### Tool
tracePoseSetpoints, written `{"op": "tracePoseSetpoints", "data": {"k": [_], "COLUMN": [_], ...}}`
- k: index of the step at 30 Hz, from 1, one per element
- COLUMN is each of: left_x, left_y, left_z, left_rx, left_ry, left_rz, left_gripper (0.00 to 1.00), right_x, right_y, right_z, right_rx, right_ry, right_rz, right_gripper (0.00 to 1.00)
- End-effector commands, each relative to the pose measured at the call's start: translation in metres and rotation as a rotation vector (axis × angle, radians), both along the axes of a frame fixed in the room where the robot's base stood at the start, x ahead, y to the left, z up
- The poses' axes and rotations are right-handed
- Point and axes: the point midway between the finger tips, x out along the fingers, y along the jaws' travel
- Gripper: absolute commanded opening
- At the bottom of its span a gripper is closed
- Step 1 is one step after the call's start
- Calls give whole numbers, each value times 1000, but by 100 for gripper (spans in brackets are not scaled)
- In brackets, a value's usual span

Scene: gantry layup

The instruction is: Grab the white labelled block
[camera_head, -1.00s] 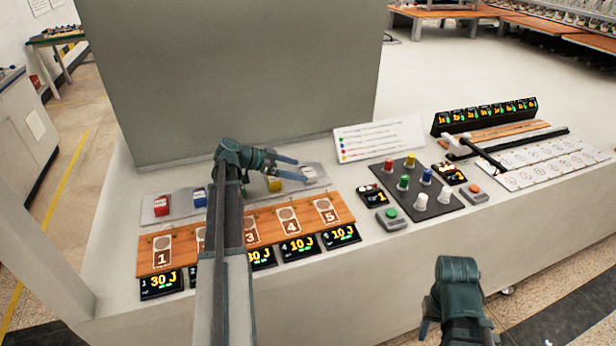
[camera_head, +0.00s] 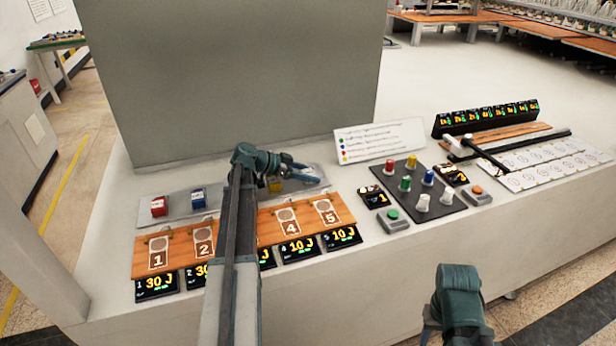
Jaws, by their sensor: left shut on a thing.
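The white labelled block (camera_head: 307,172) is at the right end of the grey strip (camera_head: 233,191), mostly hidden by my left gripper. My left gripper (camera_head: 312,174) reaches in over the strip from the left, and its jaws are shut on the block. I cannot tell whether the block still touches the strip. My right gripper (camera_head: 430,325) is low at the bottom edge, apart from the console; its fingers are mostly hidden.
A red block (camera_head: 158,206), a blue block (camera_head: 198,199) and a partly hidden yellow block (camera_head: 274,184) are on the strip. The wooden numbered board (camera_head: 265,228) lies in front. A dark panel of coloured knobs (camera_head: 437,207) and a sign (camera_head: 380,140) stand to the right.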

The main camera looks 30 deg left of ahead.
Motion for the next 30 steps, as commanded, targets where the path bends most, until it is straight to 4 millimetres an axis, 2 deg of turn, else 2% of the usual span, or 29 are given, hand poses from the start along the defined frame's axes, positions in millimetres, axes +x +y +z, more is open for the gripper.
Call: {"op": "tracePoseSetpoints", "data": {"k": [1,6,17,27,30], "left_x": [0,0,0,0,-12], "left_y": [0,0,0,0,-23], "left_z": [0,0,6,42,38], "left_rx": [0,-1,-1,-1,0], "left_ry": [0,-1,-1,-1,-1], "left_rz": [0,0,0,0,-1], "left_gripper": [29,1,1,1,1], "right_x": [0,0,0,0,0], "right_y": [0,0,0,0,0], "right_z": [0,0,6,42,38], "right_rx": [0,0,0,0,0], "right_ry": [0,0,0,0,0], "right_rz": [0,0,0,0,0], "right_gripper": [50,50,50,50,50]}}
